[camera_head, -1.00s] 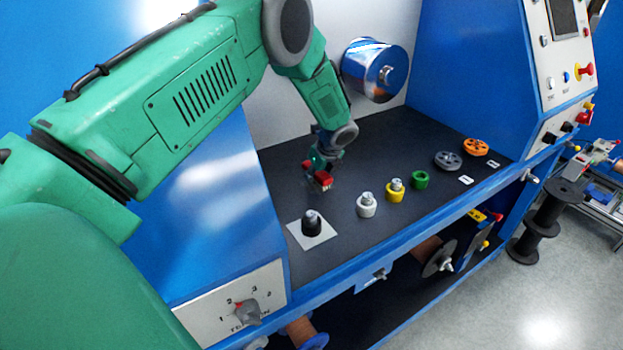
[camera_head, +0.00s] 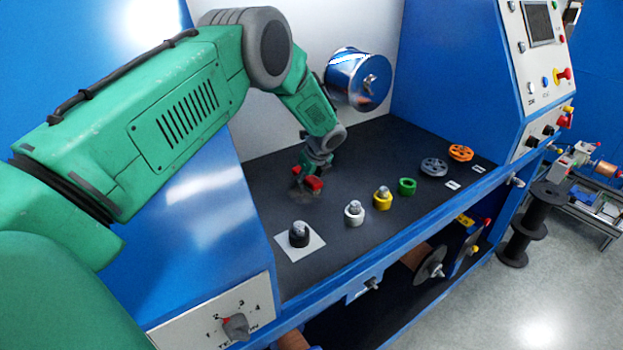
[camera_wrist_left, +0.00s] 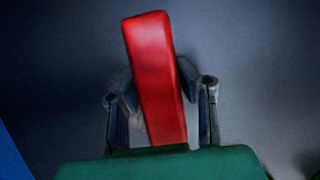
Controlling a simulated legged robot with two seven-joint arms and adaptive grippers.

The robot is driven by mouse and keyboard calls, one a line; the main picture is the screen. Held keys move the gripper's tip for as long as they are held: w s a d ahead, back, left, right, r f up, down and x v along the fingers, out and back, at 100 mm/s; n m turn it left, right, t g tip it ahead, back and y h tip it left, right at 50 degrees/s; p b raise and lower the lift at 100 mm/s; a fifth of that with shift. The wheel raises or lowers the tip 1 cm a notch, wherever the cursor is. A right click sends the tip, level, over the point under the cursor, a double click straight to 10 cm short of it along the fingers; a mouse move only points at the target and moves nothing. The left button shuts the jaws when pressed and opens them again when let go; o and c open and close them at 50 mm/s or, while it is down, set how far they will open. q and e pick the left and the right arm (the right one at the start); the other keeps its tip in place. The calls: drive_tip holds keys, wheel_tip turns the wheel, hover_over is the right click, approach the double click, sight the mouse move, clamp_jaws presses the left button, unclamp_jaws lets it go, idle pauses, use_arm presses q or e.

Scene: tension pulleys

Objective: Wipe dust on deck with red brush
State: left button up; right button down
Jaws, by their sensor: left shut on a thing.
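My left gripper (camera_head: 312,176) is shut on the red brush (camera_head: 314,184) and holds it low over the dark deck (camera_head: 352,160). The brush also shows in the left wrist view (camera_wrist_left: 157,80), tilted a little between the two fingers. Its bristles are hidden there, and I cannot tell if they touch the deck. A faint greyish patch of dust (camera_head: 303,196) shows on the deck just below the brush. My right gripper is not in view.
A black knob on a white plate (camera_head: 314,250) is at the front left. White (camera_head: 354,217), yellow (camera_head: 382,201) and green (camera_head: 407,186) rollers stand in a row. Grey (camera_head: 433,168) and orange (camera_head: 460,153) wheels lie farther right. A shiny drum (camera_head: 352,80) juts from the back wall.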

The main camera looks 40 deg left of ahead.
sight(286, 194)
use_arm(q)
drive_tip(key=shift+s+a+f+p, duration=0.1)
drive_tip(key=shift+s+a+p, duration=0.1)
drive_tip(key=shift+s+p, duration=0.4)
drive_tip(key=shift+s+a+f+p, duration=0.1)
drive_tip(key=shift+s+a+p, duration=0.1)
drive_tip(key=shift+s, duration=0.7)
drive_tip(key=s+p, duration=0.2)
drive_tip(key=shift+s+a+r, duration=0.15)
drive_tip(key=shift+s+a, duration=0.15)
drive_tip(key=shift+s, duration=0.1)
drive_tip(key=shift+s+a, duration=0.2)
drive_tip(key=shift+s, duration=0.15)
drive_tip(key=shift+p, duration=0.3)
drive_tip(key=r+p, duration=0.5)
drive_tip(key=r, duration=0.1)
drive_tip(key=shift+w, duration=0.2)
